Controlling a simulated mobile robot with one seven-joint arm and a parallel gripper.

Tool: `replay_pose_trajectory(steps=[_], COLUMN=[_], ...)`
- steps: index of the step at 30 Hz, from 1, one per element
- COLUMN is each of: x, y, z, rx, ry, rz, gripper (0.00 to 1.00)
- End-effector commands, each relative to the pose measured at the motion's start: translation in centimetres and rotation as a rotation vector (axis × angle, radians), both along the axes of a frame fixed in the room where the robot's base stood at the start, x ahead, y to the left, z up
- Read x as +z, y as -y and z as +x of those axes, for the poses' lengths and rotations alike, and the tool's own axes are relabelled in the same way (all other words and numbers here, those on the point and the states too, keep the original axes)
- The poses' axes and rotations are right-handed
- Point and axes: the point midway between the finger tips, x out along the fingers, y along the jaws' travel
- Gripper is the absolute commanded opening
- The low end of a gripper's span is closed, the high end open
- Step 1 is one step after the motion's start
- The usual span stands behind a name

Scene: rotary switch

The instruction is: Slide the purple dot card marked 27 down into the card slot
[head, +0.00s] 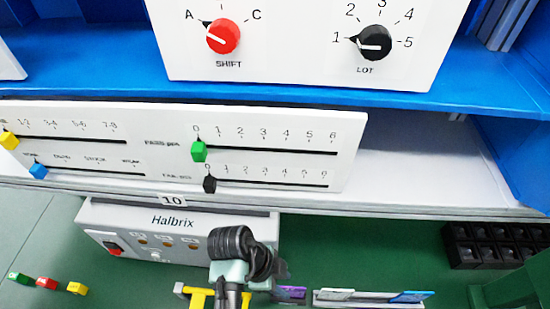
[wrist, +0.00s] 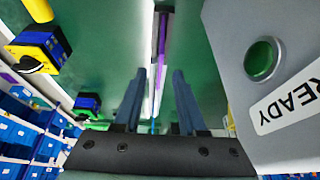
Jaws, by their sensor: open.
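My gripper (wrist: 159,74) is open, with its two dark blue fingers apart in the wrist view. A thin purple edge (wrist: 162,42), likely the purple card seen edge-on, lies in line with the gap beyond the fingertips; nothing is clearly held. In the head view a purple card (head: 291,292) shows just right of my arm, partly hidden by it; its number is not readable. My fingertips are hidden in this view. I cannot make out the card slot for certain.
A pale rack (head: 368,300) with a blue card (head: 411,296) lies right of my arm. The Halbrix box (head: 150,232) stands behind it. In the wrist view a grey panel with a green button (wrist: 262,60) is close on the right. A black crate (head: 497,245) stands far right.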

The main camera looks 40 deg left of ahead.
Motion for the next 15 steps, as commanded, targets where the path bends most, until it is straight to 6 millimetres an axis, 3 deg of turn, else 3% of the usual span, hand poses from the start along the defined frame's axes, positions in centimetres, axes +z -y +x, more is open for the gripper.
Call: replay_pose_trajectory(steps=[6,15], x=[3.7,5.1], y=[-1.3,-1.8], z=[-0.8,-1.2], rx=[0.001,0.001], ry=[0.002,-0.001], rz=[0.002,-0.001], gripper=[0.41,0.41])
